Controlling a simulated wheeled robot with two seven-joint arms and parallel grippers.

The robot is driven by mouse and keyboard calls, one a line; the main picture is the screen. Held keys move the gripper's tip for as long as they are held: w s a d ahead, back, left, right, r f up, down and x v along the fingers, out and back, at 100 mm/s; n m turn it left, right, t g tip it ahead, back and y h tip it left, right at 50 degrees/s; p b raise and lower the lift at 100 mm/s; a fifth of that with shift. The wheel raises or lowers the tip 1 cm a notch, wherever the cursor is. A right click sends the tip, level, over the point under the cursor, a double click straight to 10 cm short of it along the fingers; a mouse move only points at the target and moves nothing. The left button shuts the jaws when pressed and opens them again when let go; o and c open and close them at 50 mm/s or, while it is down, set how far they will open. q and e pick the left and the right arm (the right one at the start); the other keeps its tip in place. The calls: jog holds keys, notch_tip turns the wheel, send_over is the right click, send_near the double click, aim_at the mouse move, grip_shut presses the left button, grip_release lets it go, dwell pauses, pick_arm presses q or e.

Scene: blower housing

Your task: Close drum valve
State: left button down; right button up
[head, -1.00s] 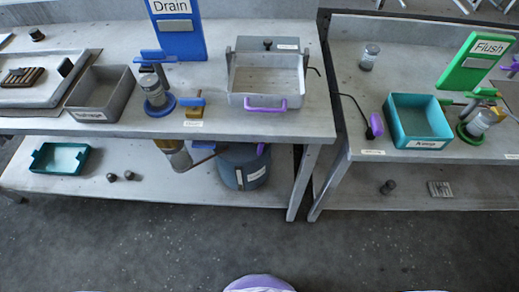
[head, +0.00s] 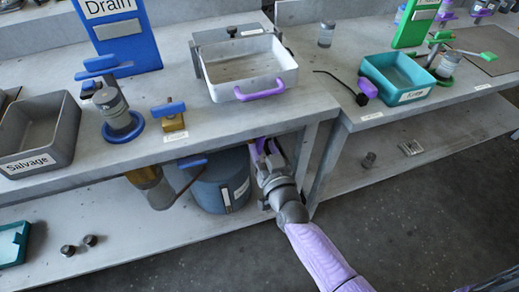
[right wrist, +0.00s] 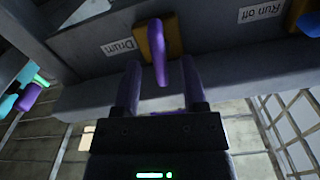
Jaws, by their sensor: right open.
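The drum valve shows in the right wrist view as a purple lever handle (right wrist: 161,55) on a brass-coloured block (right wrist: 150,40), beside an upside-down label (right wrist: 118,46) reading "Drum". My right gripper (right wrist: 160,72) is open, its two purple fingers on either side of the handle's near end. I cannot tell whether they touch it. In the head view my right gripper (head: 266,150) reaches under the front edge of the left bench, just right of the blue-grey drum (head: 208,190). There the valve is hard to separate from the purple fingers. My left gripper is not in view.
A white tray with a purple handle (head: 262,90) sits on the bench above. Bench legs (head: 322,160) stand close right of my gripper. The floor (head: 420,215) in front is clear.

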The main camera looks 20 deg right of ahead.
jog(key=shift+w, duration=0.7)
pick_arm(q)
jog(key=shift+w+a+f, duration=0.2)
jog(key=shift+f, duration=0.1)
pick_arm(e)
jog(key=shift+c, duration=0.2)
grip_shut()
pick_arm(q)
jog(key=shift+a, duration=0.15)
